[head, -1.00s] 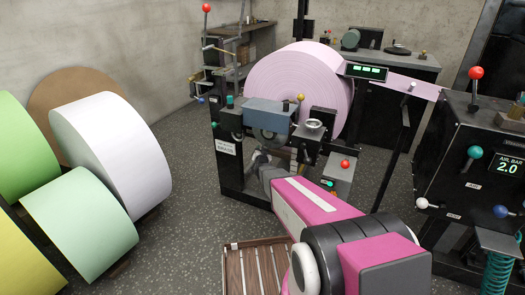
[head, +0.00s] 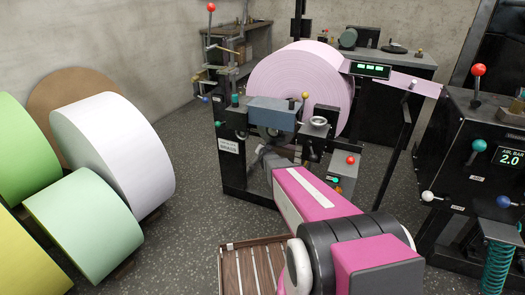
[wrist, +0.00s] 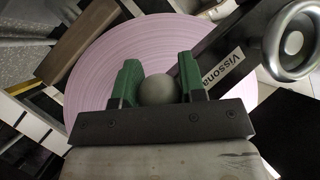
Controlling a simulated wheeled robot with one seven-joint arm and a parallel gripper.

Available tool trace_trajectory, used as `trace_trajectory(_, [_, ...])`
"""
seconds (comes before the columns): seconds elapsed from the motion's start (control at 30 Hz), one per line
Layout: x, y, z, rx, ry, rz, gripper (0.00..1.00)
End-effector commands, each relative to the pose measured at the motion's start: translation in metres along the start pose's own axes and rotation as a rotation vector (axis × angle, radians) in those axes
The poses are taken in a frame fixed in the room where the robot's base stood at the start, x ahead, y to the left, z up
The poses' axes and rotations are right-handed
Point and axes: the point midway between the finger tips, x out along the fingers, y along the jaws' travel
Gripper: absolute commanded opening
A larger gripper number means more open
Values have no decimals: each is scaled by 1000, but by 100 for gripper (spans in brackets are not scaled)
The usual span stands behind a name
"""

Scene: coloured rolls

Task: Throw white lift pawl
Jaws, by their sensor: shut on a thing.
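In the wrist view, my gripper (wrist: 158,78) has its green fingers on either side of a pale grey round knob (wrist: 158,91) and is shut on it. The knob looks shaded, so I cannot tell for sure that it is white. The large pink roll (wrist: 105,75) stands behind it. In the head view, my arm reaches to the front of the black roll stand (head: 235,175), below the pink roll (head: 290,85). My fingers and the held knob are hidden there. The rest of the pawl is hidden in both views.
A metal handwheel (wrist: 291,42) is close on the right in the wrist view. Another white knob (head: 427,196) is on the right machine. A slatted pallet (head: 232,272) lies on the floor.

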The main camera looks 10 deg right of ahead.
Motion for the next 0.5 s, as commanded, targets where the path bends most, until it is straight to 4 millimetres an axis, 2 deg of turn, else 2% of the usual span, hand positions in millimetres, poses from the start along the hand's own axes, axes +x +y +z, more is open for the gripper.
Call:
trace_trajectory(0.17, [0, 0, 0, 0, 0, 0, 0])
trace_trajectory(0.2, [0, 0, 0, 0, 0, 0, 41])
trace_trajectory(0.27, [0, 0, 0, 0, 1, 0, 60])
trace_trajectory(0.5, [0, 0, 0, -1, 1, 0, 62])
